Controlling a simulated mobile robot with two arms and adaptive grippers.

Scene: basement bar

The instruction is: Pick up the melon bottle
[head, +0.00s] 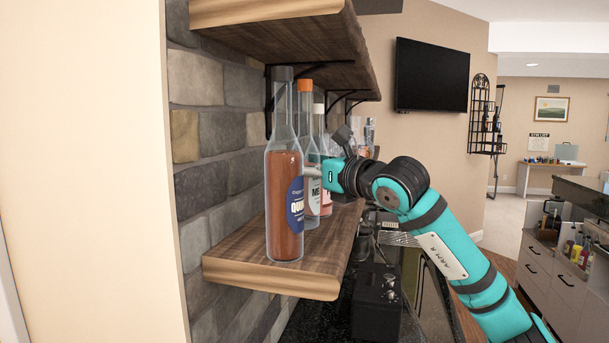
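The melon bottle (312,196) stands upright on the lower wooden shelf. It is clear glass with an orange cap and a pale label whose visible letters read "ME". A nearer bottle with a dark cap, reddish-brown contents and a blue label (295,203) covers its left part. My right gripper (314,172) reaches in from the right at the height of the melon bottle's body, just above its label. Its fingertips overlap the bottle in the picture; whether they touch or close around it is unclear. My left gripper is not in view.
A white-capped bottle (318,109) stands close behind, with more bottles farther along. The lower shelf (240,266) meets a stone wall (201,190) on the left. An upper shelf (300,45) hangs above. A dark box (377,310) sits on the counter below.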

